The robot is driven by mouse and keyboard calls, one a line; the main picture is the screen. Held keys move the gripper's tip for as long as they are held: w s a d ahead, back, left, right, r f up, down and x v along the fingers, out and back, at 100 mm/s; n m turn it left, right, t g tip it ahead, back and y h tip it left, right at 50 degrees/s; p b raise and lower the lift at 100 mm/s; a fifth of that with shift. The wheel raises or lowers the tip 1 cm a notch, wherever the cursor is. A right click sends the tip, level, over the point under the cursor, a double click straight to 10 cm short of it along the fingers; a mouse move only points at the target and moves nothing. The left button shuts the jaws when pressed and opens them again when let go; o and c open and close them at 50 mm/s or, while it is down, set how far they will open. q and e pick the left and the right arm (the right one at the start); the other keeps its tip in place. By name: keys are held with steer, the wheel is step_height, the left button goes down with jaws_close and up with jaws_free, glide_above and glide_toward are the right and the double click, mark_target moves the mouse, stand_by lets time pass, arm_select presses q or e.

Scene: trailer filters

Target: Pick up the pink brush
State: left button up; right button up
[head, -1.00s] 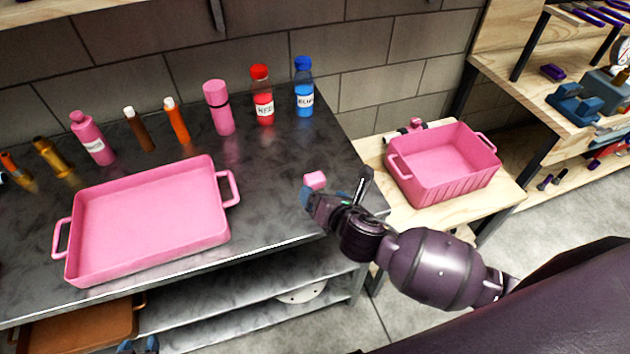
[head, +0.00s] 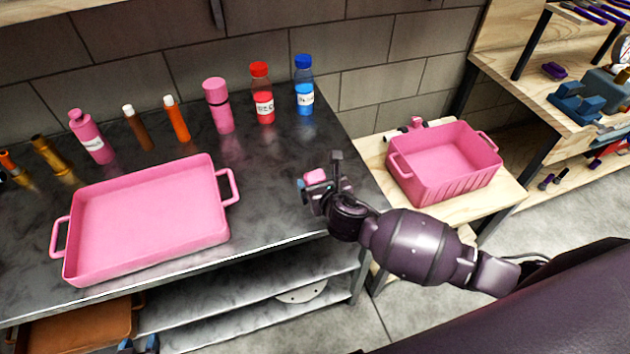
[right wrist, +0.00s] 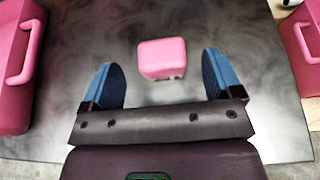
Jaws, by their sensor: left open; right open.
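The pink brush (head: 315,177) is a small rounded pink block on the dark tabletop near its right end. It also shows in the right wrist view (right wrist: 162,57), with a pale strip along its lower edge. My right gripper (head: 320,175) is open and empty, close at the brush. In the right wrist view its blue fingertips (right wrist: 160,73) stand apart on either side of the brush's line, with the brush between and slightly beyond them. Contact is not visible. My left gripper (head: 139,345) is open, barely in view at the bottom edge, mostly cut off.
A large pink tray (head: 145,225) lies on the table (head: 265,215) left of the brush. Several bottles, including a red one (head: 262,95) and a blue one (head: 304,88), line the back. A pink basket (head: 440,165) stands on a wooden table at right.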

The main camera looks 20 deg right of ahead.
mark_target(314, 172)
steer(key=shift+r+b+x, duration=0.15)
steer(key=shift+b+x, duration=0.05)
steer(key=shift+x, duration=0.95)
steer(key=shift+r+b+x, duration=0.1)
steer(key=shift+b+x, duration=0.1)
steer(key=shift+x, duration=0.95)
steer(key=shift+w+d, duration=0.1)
steer(key=shift+w, duration=0.05)
steer(key=shift+c, duration=0.3)
steer(key=c, duration=0.9)
steer(key=shift+c, duration=0.2)
steer(key=shift+r, duration=0.1)
steer(key=shift+r, duration=0.25)
step_height(314, 172, up, 19)
steer(key=p, duration=0.4)
steer(key=shift+r, duration=0.2)
